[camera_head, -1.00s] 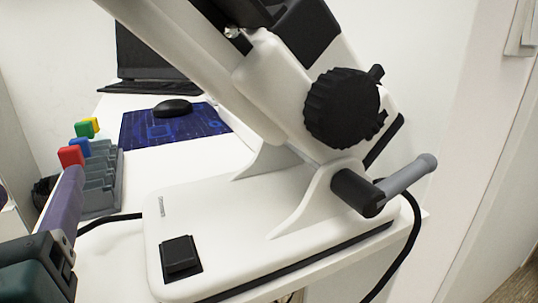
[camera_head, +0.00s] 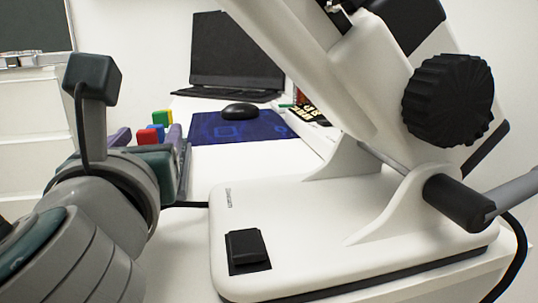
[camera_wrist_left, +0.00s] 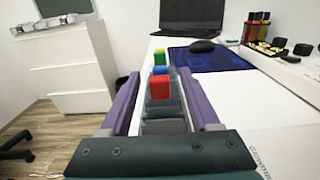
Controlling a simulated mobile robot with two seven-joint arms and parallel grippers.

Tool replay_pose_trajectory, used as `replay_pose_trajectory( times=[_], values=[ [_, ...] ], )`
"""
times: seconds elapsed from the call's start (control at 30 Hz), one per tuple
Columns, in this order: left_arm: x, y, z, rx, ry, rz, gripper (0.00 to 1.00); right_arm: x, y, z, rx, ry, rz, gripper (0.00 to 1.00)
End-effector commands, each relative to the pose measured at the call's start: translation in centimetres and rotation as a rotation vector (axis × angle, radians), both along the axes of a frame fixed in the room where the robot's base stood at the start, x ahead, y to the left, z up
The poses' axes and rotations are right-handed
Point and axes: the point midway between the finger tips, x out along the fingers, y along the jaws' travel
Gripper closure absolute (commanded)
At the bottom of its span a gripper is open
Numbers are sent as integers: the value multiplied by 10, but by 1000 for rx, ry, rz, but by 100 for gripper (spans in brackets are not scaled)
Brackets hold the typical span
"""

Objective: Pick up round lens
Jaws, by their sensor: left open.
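I cannot make out for sure which thing is the round lens. A grey slotted rack (camera_wrist_left: 165,127) holds pieces with coloured tops: a red one (camera_wrist_left: 159,87) nearest, then a blue one (camera_wrist_left: 160,70) and a green one (camera_wrist_left: 159,57). They also show in the head view, the red one (camera_head: 147,137) beside my gripper. My left gripper (camera_wrist_left: 158,82) is open and empty, its purple fingers either side of the rack in the wrist view. In the head view my left arm hides most of the rack. My right gripper is not in view.
A large white instrument (camera_head: 330,215) with a black knob (camera_head: 448,99) fills the right of the head view. Behind are a blue mat (camera_head: 235,126), a black mouse (camera_head: 240,110) and a laptop (camera_head: 235,50). A white drawer cabinet (camera_wrist_left: 62,70) stands left.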

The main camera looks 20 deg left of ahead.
Motion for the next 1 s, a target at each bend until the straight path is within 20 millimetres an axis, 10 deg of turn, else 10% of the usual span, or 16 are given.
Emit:
replay_pose_trajectory(
  times=[0.67,1.0],
  values=[
    [-1,0,0,-1,1,0,100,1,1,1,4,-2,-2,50],
    [-1,0,-1,-1,2,0,100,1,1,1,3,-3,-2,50]
  ],
)
